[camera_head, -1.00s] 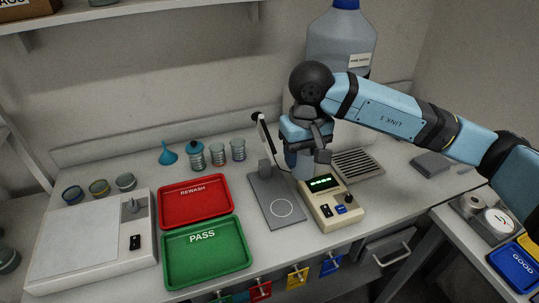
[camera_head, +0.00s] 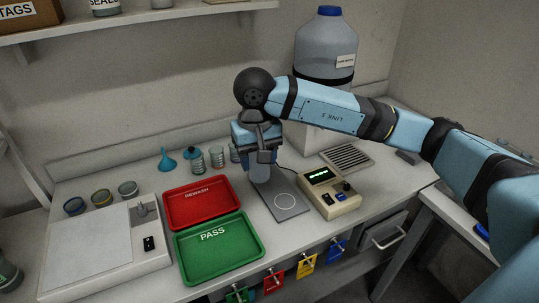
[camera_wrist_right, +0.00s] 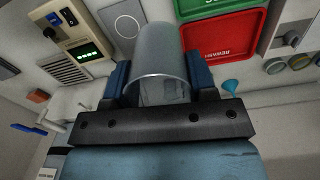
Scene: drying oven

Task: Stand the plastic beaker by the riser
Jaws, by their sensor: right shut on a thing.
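My right gripper (camera_head: 262,155) points down and is shut on the clear plastic beaker (camera_head: 261,174), which hangs below it in front of the left part of the grey plate. In the right wrist view the beaker (camera_wrist_right: 158,50) sits between the two blue fingers, its rim towards the palm. The white block (camera_head: 318,138) under the large blue-capped bottle (camera_head: 325,50) looks like the riser. It stands to the right of and behind the gripper, partly hidden by my right arm. I cannot tell whether the beaker's base touches anything.
The grey plate (camera_head: 287,205) with a white ring lies beside the beige meter (camera_head: 328,193). The red tray (camera_head: 203,202) and green tray (camera_head: 220,255) lie to the left. Several small jars stand behind.

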